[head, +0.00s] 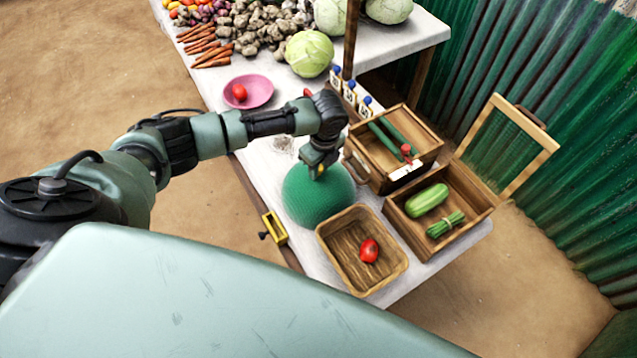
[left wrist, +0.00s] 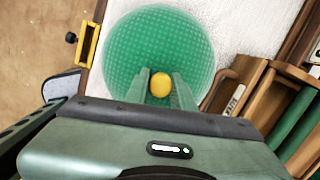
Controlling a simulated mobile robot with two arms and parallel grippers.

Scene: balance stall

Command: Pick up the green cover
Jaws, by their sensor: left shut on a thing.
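The green cover (head: 313,203) is a mesh dome on the white table, between the wooden tray and the pink plate. It also shows in the left wrist view (left wrist: 130,45), with a yellow knob (left wrist: 160,84) at its top. My left gripper (head: 318,170) comes down over the top of the dome. In the left wrist view its fingers (left wrist: 160,88) are on both sides of the yellow knob and shut on it. I cannot tell whether the dome's rim touches the table. What is under the dome is hard to make out. My right gripper is not in view.
A wooden tray (head: 333,239) with a red tomato (head: 369,251) stands in front of the dome. A pink plate (head: 258,84) with a tomato lies behind. A yellow-framed item (head: 275,228) is at the table's edge.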

